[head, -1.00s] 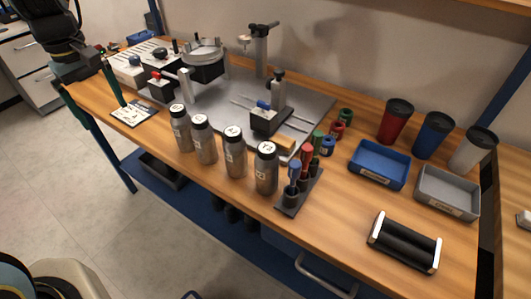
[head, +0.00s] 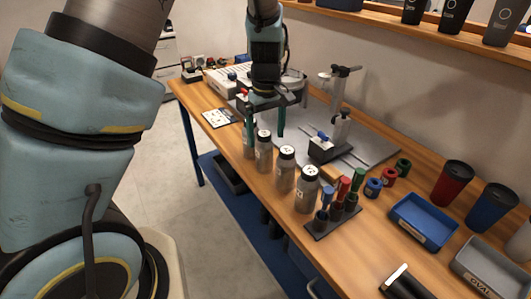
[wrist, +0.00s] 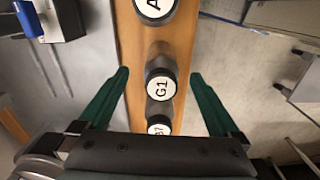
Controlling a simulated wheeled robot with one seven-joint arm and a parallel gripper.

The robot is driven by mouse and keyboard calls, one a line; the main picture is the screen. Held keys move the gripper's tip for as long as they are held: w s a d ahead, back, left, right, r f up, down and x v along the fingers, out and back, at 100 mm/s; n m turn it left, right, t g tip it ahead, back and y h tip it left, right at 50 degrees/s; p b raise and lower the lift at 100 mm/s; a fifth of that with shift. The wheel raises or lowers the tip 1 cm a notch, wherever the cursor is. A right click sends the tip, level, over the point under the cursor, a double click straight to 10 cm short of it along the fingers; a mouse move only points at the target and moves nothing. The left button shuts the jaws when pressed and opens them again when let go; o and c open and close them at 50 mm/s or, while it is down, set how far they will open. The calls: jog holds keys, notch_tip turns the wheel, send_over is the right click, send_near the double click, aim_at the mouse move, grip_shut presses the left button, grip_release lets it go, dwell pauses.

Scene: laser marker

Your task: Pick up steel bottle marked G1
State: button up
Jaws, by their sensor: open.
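The steel bottle marked G1 (wrist: 161,85) is in the middle of the wrist view, its white cap label showing. It stands upright on the bench, between and a little beyond the spread green fingers of my gripper (wrist: 160,74). The gripper is open and empty. In the head view my gripper (head: 265,122) points down over the far end of the bottle row. The second bottle from the far end (head: 263,155), which appears to be G1, stands just below and between the fingers.
Similar bottles flank it: one marked A (wrist: 155,8), one partly hidden (wrist: 159,126). In the head view, two nearer bottles (head: 285,170) (head: 307,192) stand in line beside a marker rack (head: 318,233). A metal plate with a fixture (head: 335,140) lies behind; the bench's front edge is close.

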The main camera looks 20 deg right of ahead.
aim_at(264, 146)
jog(key=shift+w+a+f+p, duration=0.1)
jog(key=shift+f+p, duration=0.15)
jog(key=shift+f, duration=0.6)
jog(key=shift+w+f+p, duration=0.15)
jog(key=shift+f+p, duration=0.15)
jog(key=shift+f, duration=0.55)
jog(key=shift+w+a+f+p, duration=0.1)
jog(key=shift+f+p, duration=0.15)
jog(key=shift+f, duration=0.6)
grip_shut()
